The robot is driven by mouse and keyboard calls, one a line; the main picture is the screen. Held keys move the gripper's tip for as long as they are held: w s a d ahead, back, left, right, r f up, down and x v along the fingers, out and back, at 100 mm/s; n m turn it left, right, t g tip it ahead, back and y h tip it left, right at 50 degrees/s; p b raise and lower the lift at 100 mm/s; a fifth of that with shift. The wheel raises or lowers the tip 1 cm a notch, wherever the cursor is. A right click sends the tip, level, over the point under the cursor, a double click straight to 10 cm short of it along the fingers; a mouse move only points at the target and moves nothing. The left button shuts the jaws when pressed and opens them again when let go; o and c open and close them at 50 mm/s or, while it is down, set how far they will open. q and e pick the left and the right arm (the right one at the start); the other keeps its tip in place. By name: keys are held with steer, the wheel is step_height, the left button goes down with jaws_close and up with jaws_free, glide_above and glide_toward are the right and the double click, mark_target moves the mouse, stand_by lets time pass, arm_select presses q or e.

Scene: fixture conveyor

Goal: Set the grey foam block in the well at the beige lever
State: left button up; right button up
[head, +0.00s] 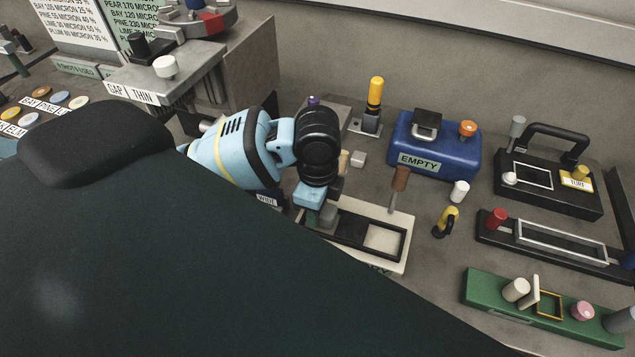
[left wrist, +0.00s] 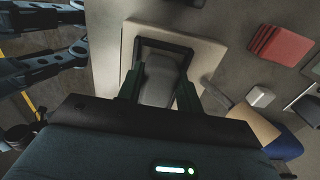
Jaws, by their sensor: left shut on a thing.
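My left gripper (head: 318,212) is over the left end of a cream fixture (head: 395,268) with a black-edged well (head: 384,240). A brown-handled lever (head: 400,180) stands at its back. In the left wrist view the gripper (left wrist: 159,97) is shut on the grey foam block (left wrist: 160,78), above the cream fixture (left wrist: 205,50). The dark rim of the well shows around the block's far end. I cannot tell whether the block is above the well or inside it. A beige slab (head: 532,291) stands on the green fixture (head: 480,288) at right. My right gripper is not in view.
A blue box marked EMPTY (head: 439,150), a yellow-handled post (head: 374,100) and a small white cylinder (head: 460,191) stand behind the cream fixture. Black fixtures stand at right. Red pads (left wrist: 280,45) and a whitish block (left wrist: 260,97) lie beside the gripper in the wrist view.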

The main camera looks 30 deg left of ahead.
arm_select(q)
steer(key=shift+f, duration=0.4)
steer(key=o, duration=1)
steer(key=shift+o, duration=0.2)
steer(key=shift+s+f, duration=0.1)
steer(key=shift+r+p, duration=0.45)
steer(key=shift+r, duration=3.65)
